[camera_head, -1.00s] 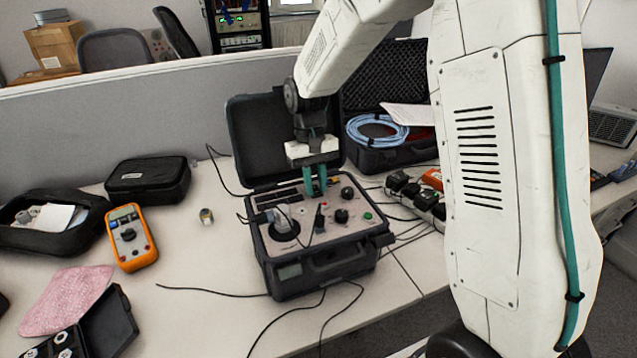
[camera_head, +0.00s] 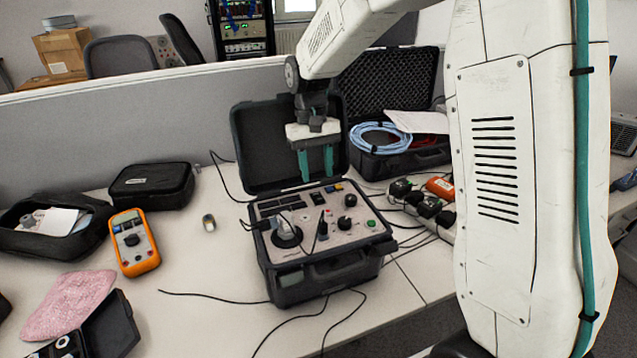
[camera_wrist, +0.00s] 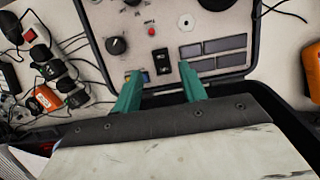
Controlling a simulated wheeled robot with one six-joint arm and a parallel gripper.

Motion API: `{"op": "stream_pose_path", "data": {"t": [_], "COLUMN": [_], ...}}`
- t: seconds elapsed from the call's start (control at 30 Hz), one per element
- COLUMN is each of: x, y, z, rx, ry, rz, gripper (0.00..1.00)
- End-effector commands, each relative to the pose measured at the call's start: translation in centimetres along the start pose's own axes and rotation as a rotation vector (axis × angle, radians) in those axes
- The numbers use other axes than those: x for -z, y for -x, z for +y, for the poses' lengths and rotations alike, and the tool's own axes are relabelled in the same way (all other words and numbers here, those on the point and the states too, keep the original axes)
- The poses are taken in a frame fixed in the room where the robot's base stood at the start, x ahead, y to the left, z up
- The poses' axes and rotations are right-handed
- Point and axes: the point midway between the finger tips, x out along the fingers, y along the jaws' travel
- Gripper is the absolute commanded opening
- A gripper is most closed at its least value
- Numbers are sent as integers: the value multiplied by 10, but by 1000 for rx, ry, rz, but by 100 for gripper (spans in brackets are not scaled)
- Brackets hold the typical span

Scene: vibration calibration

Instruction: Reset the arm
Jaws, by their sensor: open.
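My gripper (camera_head: 316,163) has two green fingers, set apart with nothing between them. It is above the back part of the open black calibration case (camera_head: 330,272), in front of its raised lid. The case's grey panel carries knobs, a red button, a green button and a round black mount with a plugged cable. In the wrist view my gripper (camera_wrist: 158,92) shows its two fingers over the panel edge, near a black rocker switch (camera_wrist: 161,62) and a black knob (camera_wrist: 116,45). The fingertips look apart from the panel in the head view.
An orange multimeter (camera_head: 134,242), a black pouch (camera_head: 151,186) and a small metal cylinder (camera_head: 209,223) lie left of the case. A second open case with blue cable (camera_head: 380,137) stands behind right. A power strip with plugs (camera_head: 425,205) lies right. Cables cross the table.

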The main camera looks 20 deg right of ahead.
Motion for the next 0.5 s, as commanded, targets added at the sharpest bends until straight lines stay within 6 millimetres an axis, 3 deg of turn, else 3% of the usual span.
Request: {"op": "stream_pose_path", "data": {"t": [0.2,0.5], "x": [0,0], "y": [20,22], "z": [0,0], "rx": [0,0], "ry": [0,0], "rz": [-2,-2], "gripper": [42,42]}}
